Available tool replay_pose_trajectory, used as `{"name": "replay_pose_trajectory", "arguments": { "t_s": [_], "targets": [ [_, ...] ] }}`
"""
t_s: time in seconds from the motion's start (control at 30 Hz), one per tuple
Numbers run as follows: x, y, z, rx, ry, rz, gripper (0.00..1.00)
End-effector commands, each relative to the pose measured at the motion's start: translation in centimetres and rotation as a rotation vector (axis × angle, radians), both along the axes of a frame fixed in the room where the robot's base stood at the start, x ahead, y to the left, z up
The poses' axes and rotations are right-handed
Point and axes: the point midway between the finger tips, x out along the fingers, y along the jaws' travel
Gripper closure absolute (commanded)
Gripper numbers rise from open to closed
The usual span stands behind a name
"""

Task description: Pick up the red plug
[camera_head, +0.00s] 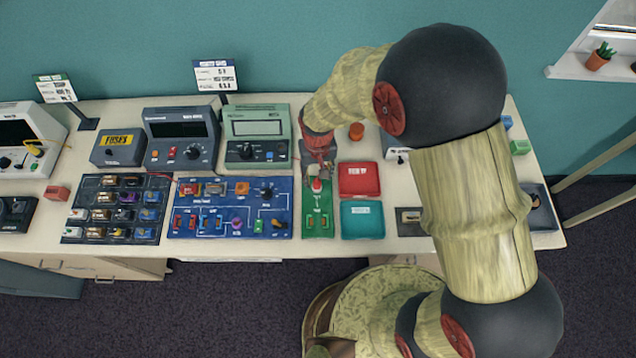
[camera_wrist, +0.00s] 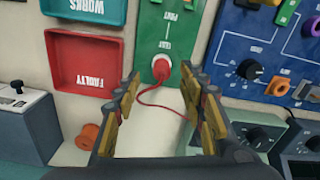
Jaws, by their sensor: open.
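The red plug (camera_wrist: 161,69) sits upright in a socket on the green test board (camera_wrist: 170,30), with a thin red cable running from it. In the head view the plug (camera_head: 317,185) is at the upper part of the green board (camera_head: 318,225). My gripper (camera_wrist: 161,80) is open, one finger to each side of the plug's near side in the wrist view. The fingertips look close to the plug but not closed on it. In the head view my gripper (camera_head: 319,168) hangs just behind the plug, and its fingers are partly hard to make out.
A red tray (camera_wrist: 57,105) marked FAULTY and a teal tray (camera_wrist: 60,15) marked WORKS lie beside the green board. A blue circuit board (camera_head: 262,215) is on the other side. An orange cylinder (camera_head: 356,131) and a green-cased meter (camera_head: 259,125) stand behind.

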Motion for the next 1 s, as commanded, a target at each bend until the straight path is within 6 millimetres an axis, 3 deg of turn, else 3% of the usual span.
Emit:
{"name": "replay_pose_trajectory", "arguments": {
  "t_s": [0.33, 0.57, 1.0],
  "targets": [
    [0.0, 0.2, -4.4, 0.0, 0.001, 0.001, 0.59],
    [0.0, 0.3, -4.5, 0.0, -0.001, 0.001, 0.59],
    [0.0, 0.2, -4.5, 0.0, -0.001, 0.001, 0.84]
  ]
}}
